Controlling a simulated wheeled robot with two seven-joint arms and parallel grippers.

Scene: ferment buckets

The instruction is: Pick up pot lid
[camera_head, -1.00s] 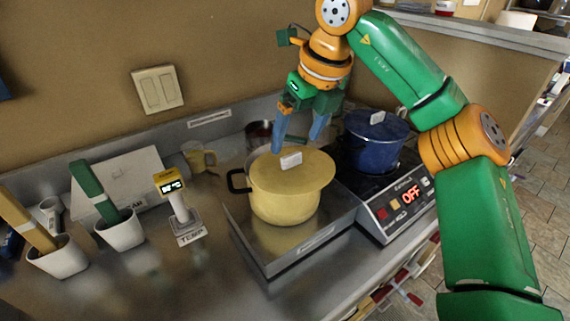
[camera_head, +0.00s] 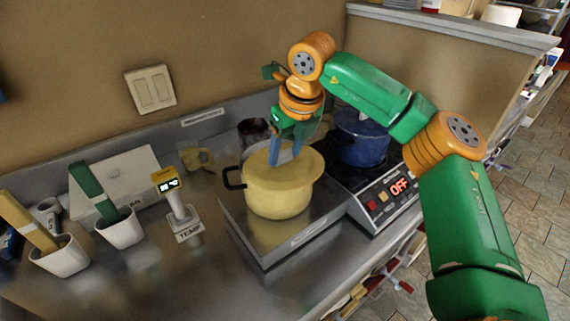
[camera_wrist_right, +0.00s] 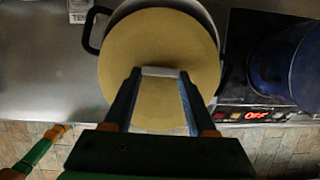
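The pot lid (camera_head: 302,159) is a flat yellow disc on top of the yellow pot (camera_head: 279,200). Its pale block knob shows in the right wrist view (camera_wrist_right: 160,71). My right gripper (camera_head: 285,155) points down over the lid, its two blue fingers on either side of the knob. In the wrist view the fingertips (camera_wrist_right: 160,74) close on the knob's two ends, with no clear gap. The fingers hide most of the knob in the head view. I cannot tell whether the lid is raised off the pot.
A blue pot (camera_head: 361,143) stands on the cooktop (camera_head: 384,187) to the right, reading OFF. A yellow mug (camera_head: 197,158) and a dark container (camera_head: 253,131) stand behind. A TEMP probe stand (camera_head: 180,207) and white holders (camera_head: 119,229) are left. The front counter is clear.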

